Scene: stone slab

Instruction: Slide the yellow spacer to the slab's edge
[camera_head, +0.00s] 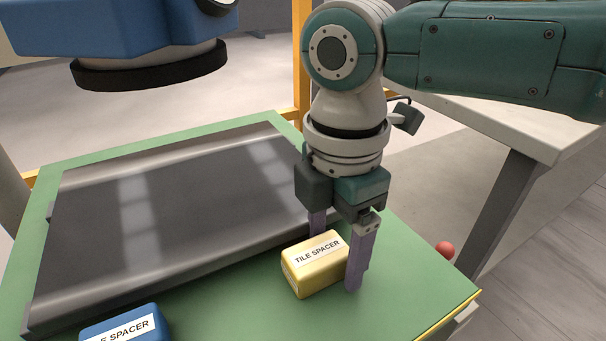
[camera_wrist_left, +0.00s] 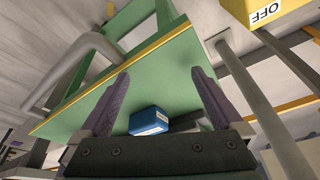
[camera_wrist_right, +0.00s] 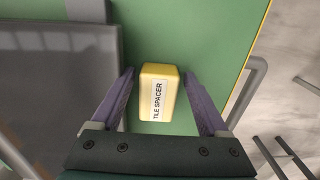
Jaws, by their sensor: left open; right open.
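The yellow spacer (camera_head: 316,265), a small rounded block with a white "TILE SPACER" label, lies on the green surface in front of the dark grey slab. My right gripper (camera_head: 335,255) points down over it, open, with one purple finger at its far side and one at its right. In the right wrist view the yellow spacer (camera_wrist_right: 158,92) sits between the two fingers (camera_wrist_right: 160,85), with a gap on each side. The grey slab (camera_head: 170,205) also shows in the right wrist view (camera_wrist_right: 65,80). My left gripper (camera_wrist_left: 160,90) is open and empty in the left wrist view.
A blue spacer (camera_head: 126,326) lies at the front left of the green top (camera_head: 230,310); it also shows in the left wrist view (camera_wrist_left: 148,121). A red ball-like knob (camera_head: 445,249) is by the right edge. A pale bench (camera_head: 500,125) stands at right.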

